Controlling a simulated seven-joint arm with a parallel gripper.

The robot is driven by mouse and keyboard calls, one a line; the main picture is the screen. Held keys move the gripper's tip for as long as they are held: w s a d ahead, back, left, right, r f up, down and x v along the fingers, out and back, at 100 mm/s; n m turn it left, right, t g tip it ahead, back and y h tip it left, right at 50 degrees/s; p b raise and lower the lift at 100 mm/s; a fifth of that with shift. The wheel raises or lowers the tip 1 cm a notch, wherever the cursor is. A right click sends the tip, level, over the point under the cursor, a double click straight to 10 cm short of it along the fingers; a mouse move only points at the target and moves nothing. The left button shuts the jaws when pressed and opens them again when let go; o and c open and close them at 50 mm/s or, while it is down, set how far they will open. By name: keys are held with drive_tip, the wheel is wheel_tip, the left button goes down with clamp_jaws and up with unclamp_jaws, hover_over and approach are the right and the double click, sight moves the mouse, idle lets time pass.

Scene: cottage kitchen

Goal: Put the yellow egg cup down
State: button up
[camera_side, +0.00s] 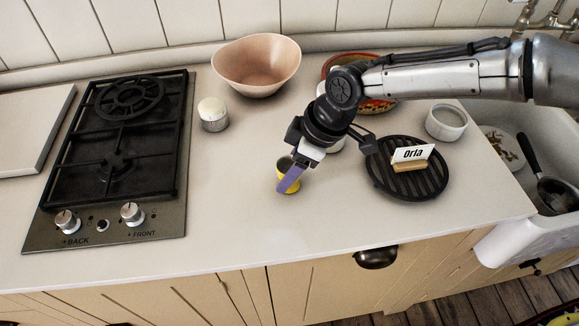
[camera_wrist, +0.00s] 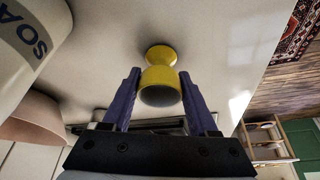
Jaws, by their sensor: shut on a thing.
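The yellow egg cup (camera_side: 282,164) is on or just above the pale counter, near the middle of the side view. A purple finger hides part of it. In the wrist view the egg cup (camera_wrist: 158,76) shows whole, its bowl between the two purple fingers and its foot pointing away. My gripper (camera_side: 287,186) is shut on the egg cup, pointing down, and it also shows in the wrist view (camera_wrist: 159,84). I cannot tell whether the foot touches the counter.
A round black ribbed trivet (camera_side: 382,183) bearing an "Orla" card (camera_side: 410,154) lies to the right. A white-lidded jar (camera_side: 213,114), a pink bowl (camera_side: 256,66) and a white ramekin (camera_side: 446,122) stand farther back. The hob (camera_side: 186,150) is left. The front counter (camera_side: 250,225) is clear.

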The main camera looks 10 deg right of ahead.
drive_tip(key=o, duration=1.4)
drive_tip(key=shift+f, duration=0.1)
drive_tip(key=v, duration=1.2)
drive_tip(key=shift+s+d, duration=0.1)
